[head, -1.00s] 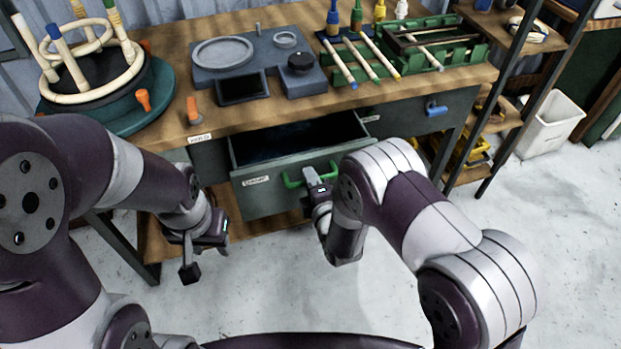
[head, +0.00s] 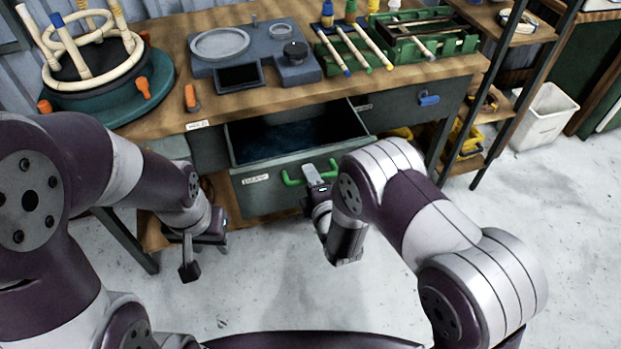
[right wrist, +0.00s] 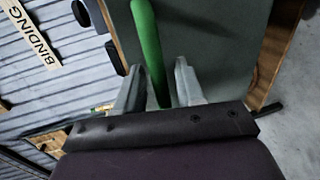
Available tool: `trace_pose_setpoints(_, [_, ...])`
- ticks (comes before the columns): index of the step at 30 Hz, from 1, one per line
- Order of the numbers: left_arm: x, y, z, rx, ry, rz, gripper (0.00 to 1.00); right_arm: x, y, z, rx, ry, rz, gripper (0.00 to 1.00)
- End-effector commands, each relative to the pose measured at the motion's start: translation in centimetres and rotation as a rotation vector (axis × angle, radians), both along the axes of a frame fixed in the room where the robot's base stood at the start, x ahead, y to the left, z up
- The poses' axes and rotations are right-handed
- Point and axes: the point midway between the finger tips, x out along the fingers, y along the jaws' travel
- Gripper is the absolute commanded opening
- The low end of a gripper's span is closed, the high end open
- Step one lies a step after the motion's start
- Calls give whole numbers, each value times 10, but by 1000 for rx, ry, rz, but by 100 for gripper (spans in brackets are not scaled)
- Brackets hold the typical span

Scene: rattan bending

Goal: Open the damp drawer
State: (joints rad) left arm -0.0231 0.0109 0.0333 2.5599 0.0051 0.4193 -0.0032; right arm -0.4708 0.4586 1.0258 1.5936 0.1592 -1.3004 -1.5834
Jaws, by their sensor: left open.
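The drawer (head: 262,200) with a green handle (head: 291,181) stands pulled out from under the workbench, its dark inside (head: 295,135) showing from above. Its front label is too small to read surely. My right gripper (head: 315,176) is at the handle's right part. In the right wrist view the green handle (right wrist: 146,45) runs between the two fingers (right wrist: 160,88), which appear closed around it. My left gripper (head: 205,254) is open and empty, low in front of the bench and left of the drawer.
The workbench (head: 165,112) carries a rattan frame on a round stand (head: 95,60), a grey fixture (head: 250,55) and green racks (head: 425,38). A closed drawer with a blue handle (head: 428,99) is at right. Shelving and a white bin (head: 545,115) stand farther right. Floor in front is clear.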

Motion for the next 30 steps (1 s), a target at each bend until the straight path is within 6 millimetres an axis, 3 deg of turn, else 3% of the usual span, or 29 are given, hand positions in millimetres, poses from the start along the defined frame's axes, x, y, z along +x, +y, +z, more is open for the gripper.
trace_pose_setpoints(12, [0, 0, 16, 0, 0, 0, 43, -93, -30, 22, -1, 3, 2, 38])
trace_pose_setpoints(15, [0, 0, 17, 0, 0, 0, 43, -107, -34, 24, -1, 1, 2, 38])
trace_pose_setpoints(30, [0, 0, 17, 0, 0, 0, 43, -115, -37, 25, 0, 0, 0, 38])
